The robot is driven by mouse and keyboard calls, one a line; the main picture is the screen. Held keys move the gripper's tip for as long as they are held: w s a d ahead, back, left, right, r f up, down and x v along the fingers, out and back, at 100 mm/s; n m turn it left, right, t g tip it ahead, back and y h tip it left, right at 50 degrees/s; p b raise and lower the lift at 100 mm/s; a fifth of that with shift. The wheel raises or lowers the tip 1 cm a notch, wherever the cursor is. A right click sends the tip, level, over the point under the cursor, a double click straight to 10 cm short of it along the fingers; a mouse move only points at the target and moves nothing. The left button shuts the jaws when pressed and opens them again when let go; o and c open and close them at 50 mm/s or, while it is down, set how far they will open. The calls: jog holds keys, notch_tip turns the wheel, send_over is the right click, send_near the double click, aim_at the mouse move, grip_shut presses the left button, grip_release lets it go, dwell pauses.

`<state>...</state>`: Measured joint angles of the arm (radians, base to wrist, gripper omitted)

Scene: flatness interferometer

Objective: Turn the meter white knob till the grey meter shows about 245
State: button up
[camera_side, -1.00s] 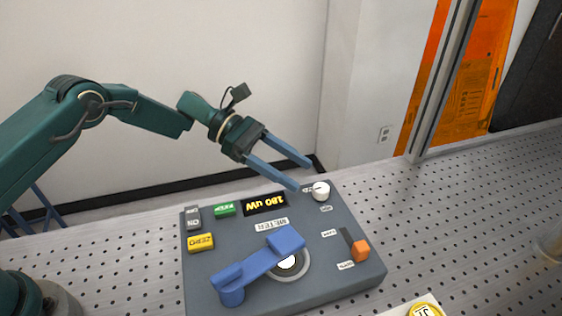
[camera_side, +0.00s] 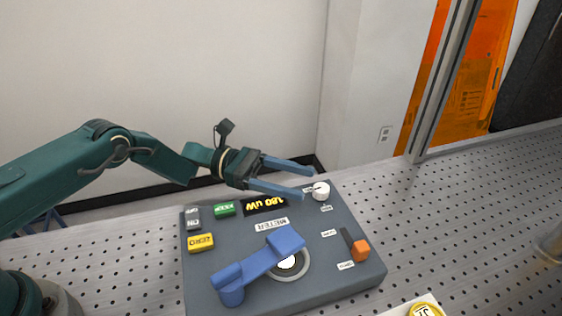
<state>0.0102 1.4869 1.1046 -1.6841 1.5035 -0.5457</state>
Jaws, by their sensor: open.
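The grey meter (camera_side: 345,285) lies on the perforated table. Its black display (camera_side: 265,204) shows "180 uW" upside down in yellow. The white knob (camera_side: 321,191) stands at the meter's far right corner, with a dark mark on its top. My gripper (camera_side: 308,183) is open, its two blue fingers pointing right. The fingertips are close to the knob's left side; the near finger's tip looks just short of it. I cannot tell whether either finger touches the knob.
The meter also carries a blue lever arm (camera_side: 260,268), an orange-ended switch (camera_side: 360,250), a yellow ZERO button (camera_side: 201,242), a green button (camera_side: 224,208) and a grey ON button (camera_side: 193,218). A yellow round item (camera_side: 426,310) lies at the bottom edge. The table at right is mostly clear.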

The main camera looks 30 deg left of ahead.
aim_at(311, 195)
jog(key=shift+w+d, duration=0.2)
jog(key=shift+d, duration=1.6)
grip_shut()
jog(key=shift+m+g, duration=0.3)
jog(key=shift+g, duration=0.2)
grip_release()
jog(key=shift+a, duration=0.1)
